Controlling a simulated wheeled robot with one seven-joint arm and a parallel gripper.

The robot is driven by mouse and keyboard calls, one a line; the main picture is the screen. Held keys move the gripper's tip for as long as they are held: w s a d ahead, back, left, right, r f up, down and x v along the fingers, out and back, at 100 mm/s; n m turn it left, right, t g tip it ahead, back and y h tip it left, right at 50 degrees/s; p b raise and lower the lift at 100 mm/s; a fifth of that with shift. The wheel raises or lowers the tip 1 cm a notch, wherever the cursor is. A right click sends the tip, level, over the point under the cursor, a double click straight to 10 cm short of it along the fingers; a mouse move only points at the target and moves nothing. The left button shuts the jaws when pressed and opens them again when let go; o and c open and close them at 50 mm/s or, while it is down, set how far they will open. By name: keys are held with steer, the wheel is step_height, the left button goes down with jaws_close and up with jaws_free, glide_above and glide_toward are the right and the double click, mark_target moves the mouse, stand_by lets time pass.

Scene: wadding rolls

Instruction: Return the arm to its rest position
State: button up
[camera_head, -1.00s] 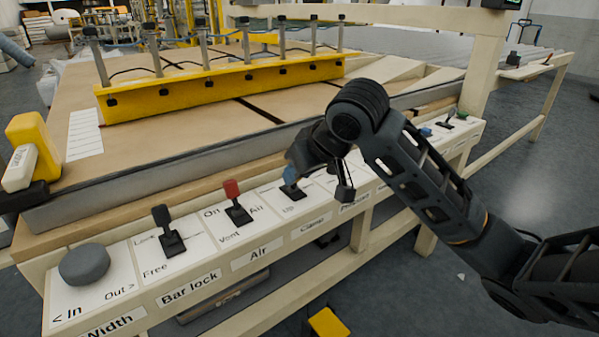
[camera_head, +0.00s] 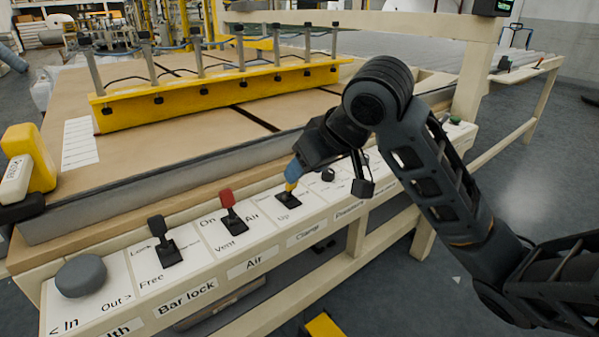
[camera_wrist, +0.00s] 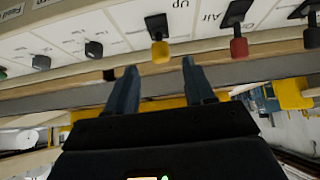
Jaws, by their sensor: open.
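My gripper (camera_head: 293,171) is just above the clamp lever on the control panel in the head view, its blue fingers pointing down at it. In the wrist view my gripper (camera_wrist: 159,66) is open and empty, with its two fingers apart. The clamp lever's yellow knob (camera_wrist: 160,51) shows just beyond the fingertips, between their lines. In the head view the yellow knob (camera_head: 290,186) stands clear below the fingers, partly close behind them. My arm is bent and reaches over the panel from the right.
The panel also has a red air lever (camera_head: 228,198), a black bar lock lever (camera_head: 157,226) and a grey width knob (camera_head: 81,276). A yellow bar (camera_head: 220,90) with several posts lies across the table behind. Open floor (camera_head: 540,150) is at the right.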

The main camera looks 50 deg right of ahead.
steer(key=shift+v, duration=0.8)
